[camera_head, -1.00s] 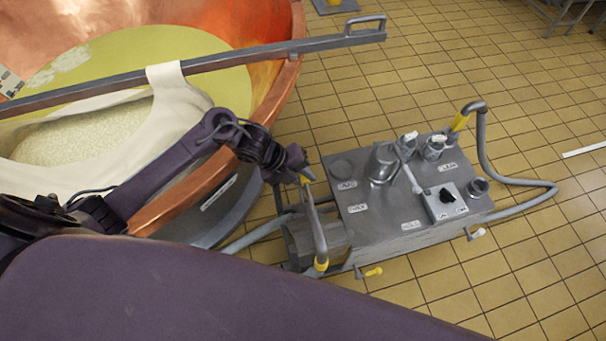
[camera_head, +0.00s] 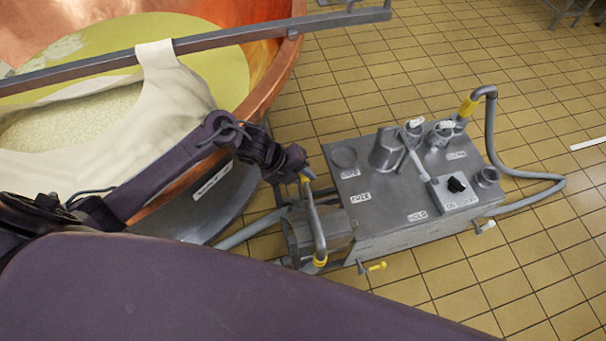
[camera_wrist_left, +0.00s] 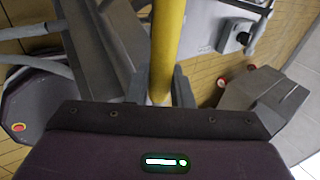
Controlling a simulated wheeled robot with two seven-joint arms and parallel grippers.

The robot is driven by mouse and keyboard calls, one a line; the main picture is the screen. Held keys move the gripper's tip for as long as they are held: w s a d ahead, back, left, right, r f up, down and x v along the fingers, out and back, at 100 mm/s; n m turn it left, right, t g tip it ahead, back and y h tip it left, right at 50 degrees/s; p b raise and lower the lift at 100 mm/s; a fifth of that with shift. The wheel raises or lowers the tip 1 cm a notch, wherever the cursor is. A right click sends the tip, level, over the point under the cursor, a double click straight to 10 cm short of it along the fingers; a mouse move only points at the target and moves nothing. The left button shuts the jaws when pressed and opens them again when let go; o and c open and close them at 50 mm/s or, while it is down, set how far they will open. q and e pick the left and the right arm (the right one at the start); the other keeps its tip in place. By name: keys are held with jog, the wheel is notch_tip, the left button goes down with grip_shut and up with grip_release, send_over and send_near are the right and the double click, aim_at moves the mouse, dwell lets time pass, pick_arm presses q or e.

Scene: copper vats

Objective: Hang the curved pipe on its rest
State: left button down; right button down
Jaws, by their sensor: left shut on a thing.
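The curved pipe (camera_head: 316,225) is grey with yellow ends. It stands at the left end of the metal cart (camera_head: 385,223), in front of a boxy grey unit. My left gripper (camera_head: 304,175) is shut on its upper yellow end. In the left wrist view the yellow section (camera_wrist_left: 167,45) runs between my left gripper's fingers (camera_wrist_left: 161,90). The pipe's lower yellow end is near the boxy unit; whether it is joined there I cannot tell. I cannot make out which part is the rest. My right gripper is not in view.
The copper vat (camera_head: 268,90) with a cloth (camera_head: 165,95) over a bar is at the left. The cart top carries cups, a switch box (camera_head: 455,190) and labels. A grey hose (camera_head: 490,135) loops at its right.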

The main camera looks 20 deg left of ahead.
pick_arm(q)
jog(key=shift+w, duration=0.1)
dwell(0.4)
jog(key=shift+f+b, duration=0.35)
jog(key=shift+f, duration=0.05)
dwell(0.3)
